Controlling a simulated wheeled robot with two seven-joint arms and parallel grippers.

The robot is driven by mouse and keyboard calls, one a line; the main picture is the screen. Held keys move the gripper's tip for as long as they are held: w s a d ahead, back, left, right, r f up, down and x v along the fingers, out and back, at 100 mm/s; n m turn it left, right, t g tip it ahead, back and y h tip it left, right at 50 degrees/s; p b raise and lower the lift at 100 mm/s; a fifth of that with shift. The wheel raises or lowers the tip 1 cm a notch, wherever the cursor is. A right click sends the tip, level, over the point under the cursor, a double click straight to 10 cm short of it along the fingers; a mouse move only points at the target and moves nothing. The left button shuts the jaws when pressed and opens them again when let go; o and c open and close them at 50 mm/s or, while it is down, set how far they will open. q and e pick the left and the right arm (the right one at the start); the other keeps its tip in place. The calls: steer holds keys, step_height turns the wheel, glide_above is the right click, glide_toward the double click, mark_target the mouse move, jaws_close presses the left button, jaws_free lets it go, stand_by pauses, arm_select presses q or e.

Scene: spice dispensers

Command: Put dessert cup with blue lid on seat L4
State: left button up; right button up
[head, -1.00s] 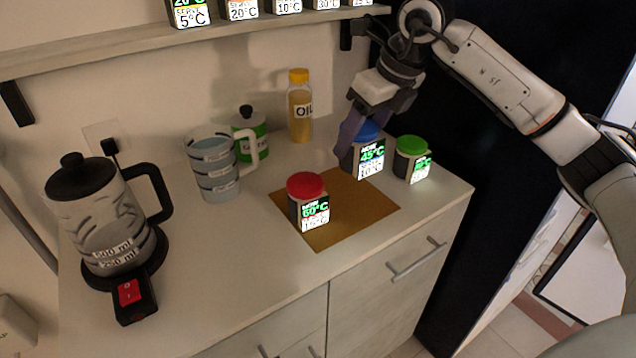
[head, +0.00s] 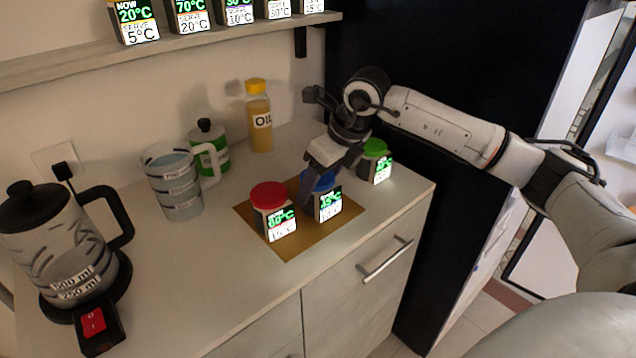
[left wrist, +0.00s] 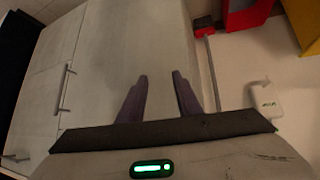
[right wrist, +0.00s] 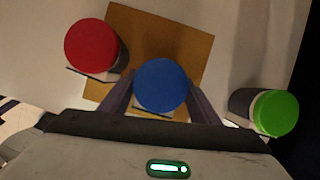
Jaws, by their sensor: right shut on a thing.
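The dessert cup with blue lid (head: 325,204) is upright at the right part of the brown mat (head: 287,246), beside the red-lidded cup. My right gripper (head: 322,180) is shut on it from above and behind. In the right wrist view the blue lid (right wrist: 160,85) lies between the two fingers, over the mat. Whether the cup's base touches the mat is hard to tell. My left gripper (left wrist: 160,82) is open and empty, seen only in the left wrist view, over a pale cabinet. No seat marked L4 is readable; the shelf (head: 200,47) holds several similar display cups.
A red-lidded cup (head: 272,210) stands on the mat, close left of the blue-lidded one. A green-lidded cup (head: 376,162) is at right near the counter end. An oil bottle (head: 259,115), measuring jug (head: 176,190), green canister (head: 209,147) and kettle (head: 62,240) stand behind and left.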

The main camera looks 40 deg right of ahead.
steer(key=o, duration=1.2)
steer(key=shift+f, duration=0.1)
